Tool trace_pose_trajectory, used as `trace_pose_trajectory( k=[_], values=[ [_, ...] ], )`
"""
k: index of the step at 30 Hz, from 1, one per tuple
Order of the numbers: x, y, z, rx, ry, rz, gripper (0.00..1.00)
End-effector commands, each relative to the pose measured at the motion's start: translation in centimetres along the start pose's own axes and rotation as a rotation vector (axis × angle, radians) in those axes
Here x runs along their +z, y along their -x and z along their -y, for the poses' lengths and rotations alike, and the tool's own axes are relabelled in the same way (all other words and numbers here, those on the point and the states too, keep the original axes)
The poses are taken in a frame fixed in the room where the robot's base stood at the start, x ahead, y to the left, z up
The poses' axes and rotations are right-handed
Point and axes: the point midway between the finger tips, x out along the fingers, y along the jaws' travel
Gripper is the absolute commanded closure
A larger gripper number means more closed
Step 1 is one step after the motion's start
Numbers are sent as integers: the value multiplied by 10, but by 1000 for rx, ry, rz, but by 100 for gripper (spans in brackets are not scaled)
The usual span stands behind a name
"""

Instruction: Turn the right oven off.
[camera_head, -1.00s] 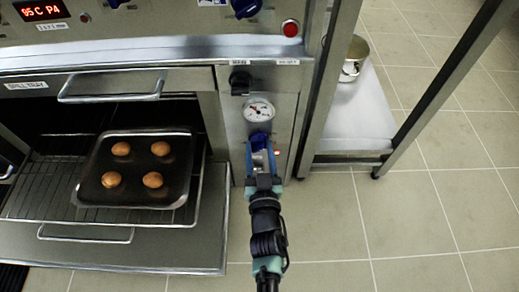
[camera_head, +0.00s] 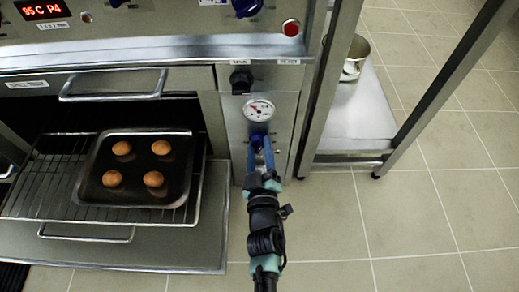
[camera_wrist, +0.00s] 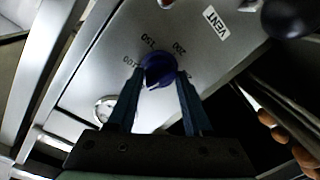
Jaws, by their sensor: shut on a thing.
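The right oven's open bay holds a dark baking tray (camera_head: 134,168) with several round brown buns on a wire rack. On the narrow panel to its right, a blue knob (camera_head: 257,139) sits below a round white gauge (camera_head: 258,110). In the wrist view the blue knob (camera_wrist: 157,69) stands among printed numbers such as 100, 150 and 200. My gripper (camera_head: 262,148) is at this knob, its two blue fingers (camera_wrist: 160,79) closed on the knob's sides. The knob's pointer is partly hidden by the fingers.
A black knob (camera_head: 241,81) sits above the gauge. A red button (camera_head: 291,28) and a red display (camera_head: 45,10) are on the upper panel. The lowered oven door (camera_head: 130,253) juts out at left. A steel rack with a pot (camera_head: 355,58) stands right; floor between is clear.

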Motion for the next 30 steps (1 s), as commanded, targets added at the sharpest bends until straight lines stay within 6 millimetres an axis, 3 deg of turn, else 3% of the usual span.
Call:
trace_pose_trajectory(
  k=[12,30],
  values=[
    [1,1,0,2,263,21,100],
    [1,1,0,3,336,26,100]
  ],
)
